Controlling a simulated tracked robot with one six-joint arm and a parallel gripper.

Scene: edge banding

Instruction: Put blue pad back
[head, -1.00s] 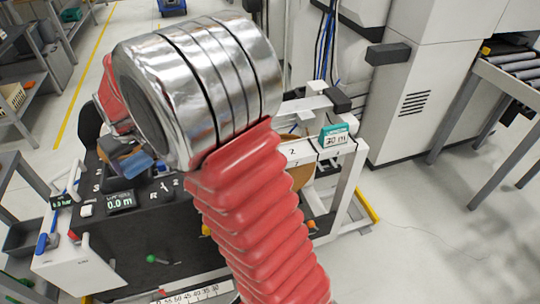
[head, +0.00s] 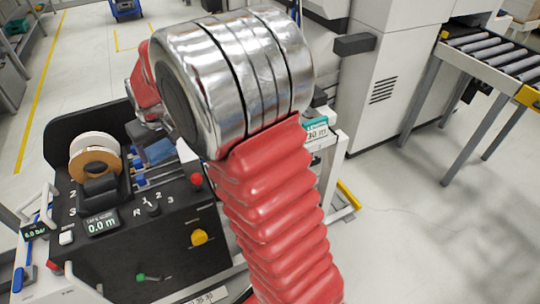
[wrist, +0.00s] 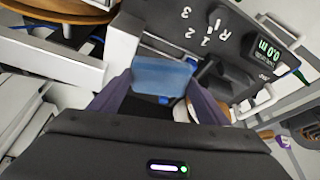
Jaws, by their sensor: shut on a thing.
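The blue pad (wrist: 163,77) shows in the wrist view between the two dark fingers of my gripper (wrist: 161,97), which is shut on it. In the head view the blue pad (head: 158,151) shows beside the silver arm joint, above the black panel's back edge. My gripper is mostly hidden there behind my arm. I cannot tell whether the pad touches anything below it.
The black control panel (head: 130,245) has a display (head: 101,222), a red knob (head: 197,179) and a yellow knob (head: 199,237). A tape roll (head: 95,160) stands at its back left. A roller conveyor (head: 495,60) is at right. Floor between is clear.

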